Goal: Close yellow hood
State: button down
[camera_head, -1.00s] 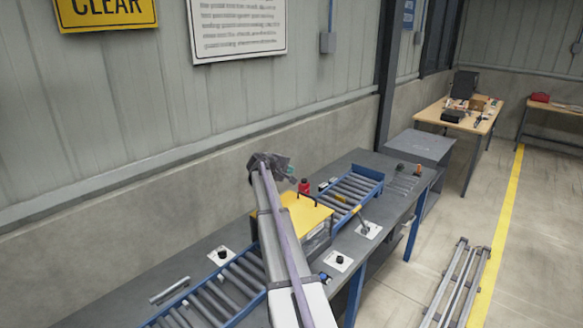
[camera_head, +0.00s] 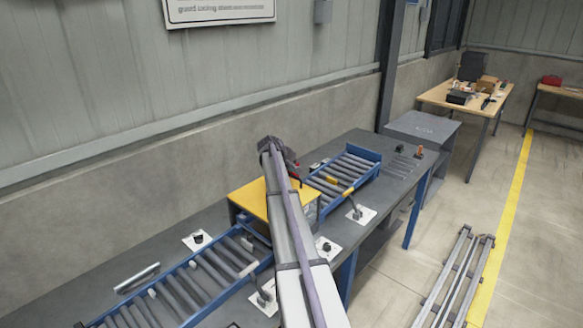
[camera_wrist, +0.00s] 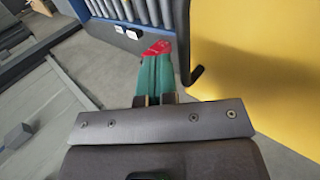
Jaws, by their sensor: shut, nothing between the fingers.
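The yellow hood (camera_head: 249,199) shows as a flat panel on top of a box at the middle of the bench. My arm crosses in front of its right part, so I cannot tell whether it is fully down. In the wrist view, its large yellow face (camera_wrist: 255,60) fills the right side, with a dark handle-like bar (camera_wrist: 197,77) at its left edge. My gripper (camera_wrist: 158,48) has green fingers with red tips, shut and empty, just left of that bar. I cannot tell whether they touch. In the head view, my gripper (camera_head: 294,170) is by the hood's far right side.
Blue-framed roller conveyors lie on both sides of the hood, one near left (camera_head: 185,292) and one far right (camera_head: 345,175). White plates with knobs or levers, such as this one (camera_head: 361,214), line the bench. A grey cabinet (camera_head: 422,128) stands beyond.

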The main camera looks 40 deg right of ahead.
jog(key=shift+d+f+b, duration=0.2)
jog(key=shift+f+b, duration=0.1)
jog(key=shift+f, duration=0.3)
notch_tip(320, 180, up, 14)
jog(key=d+p, duration=0.2)
jog(key=p, duration=1.1)
jog(key=shift+w+d+p, duration=0.25)
jog(key=shift+d+p, duration=0.1)
jog(key=shift+p, duration=0.05)
jog(key=shift+f, duration=0.15)
